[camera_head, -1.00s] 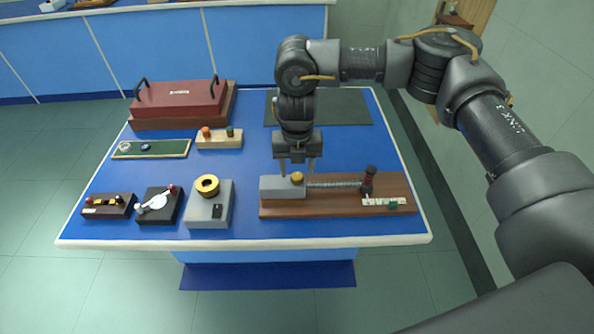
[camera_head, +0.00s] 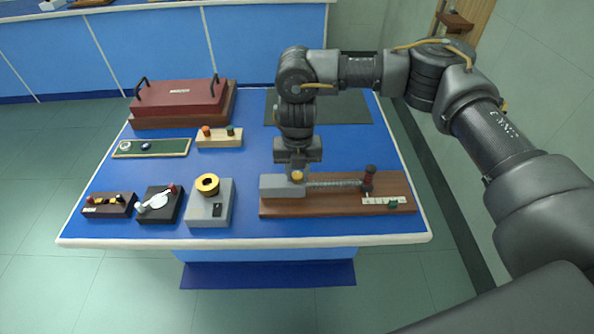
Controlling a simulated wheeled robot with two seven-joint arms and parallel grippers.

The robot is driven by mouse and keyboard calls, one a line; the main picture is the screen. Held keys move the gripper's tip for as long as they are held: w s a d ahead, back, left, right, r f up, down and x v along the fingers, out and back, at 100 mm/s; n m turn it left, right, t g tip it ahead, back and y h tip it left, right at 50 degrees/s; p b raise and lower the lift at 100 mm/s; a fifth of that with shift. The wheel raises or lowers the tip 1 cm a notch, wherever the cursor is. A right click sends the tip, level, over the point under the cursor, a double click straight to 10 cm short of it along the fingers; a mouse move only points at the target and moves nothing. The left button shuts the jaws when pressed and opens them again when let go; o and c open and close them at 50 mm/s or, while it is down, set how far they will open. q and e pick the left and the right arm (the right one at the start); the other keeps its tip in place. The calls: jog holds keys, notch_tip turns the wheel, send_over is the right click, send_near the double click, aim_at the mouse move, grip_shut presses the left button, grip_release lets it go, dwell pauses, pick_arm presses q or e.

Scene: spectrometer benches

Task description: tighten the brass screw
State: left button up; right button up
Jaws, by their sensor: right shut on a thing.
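The brass screw (camera_head: 298,176) is a small yellow round knob on top of the grey block (camera_head: 281,188). The block sits at the left end of a brown wooden base (camera_head: 330,205) near the front right of the blue table. My right gripper (camera_head: 298,172) points straight down over the block, with its fingers shut on the brass screw. The fingers partly cover the screw's far side. My left gripper is not in view.
A threaded rod (camera_head: 335,183) runs from the block to a dark red and black post (camera_head: 370,177). A grey box with a brass ring (camera_head: 208,184) stands to the left. A red lidded case (camera_head: 180,97) is at the back left. A dark mat (camera_head: 345,108) lies behind my arm.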

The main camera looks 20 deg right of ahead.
jog(key=m+p, duration=0.3)
jog(key=m, duration=0.1)
jog(key=shift+r, duration=0.2)
jog(key=m+p, duration=0.3)
jog(key=shift+m, duration=0.3)
jog(key=m+p, duration=1.1)
jog(key=p, duration=0.1)
jog(key=shift+f+m+p, duration=0.15)
jog(key=shift+m+p, duration=1.15)
jog(key=o, duration=1)
jog(key=shift+c, duration=0.2)
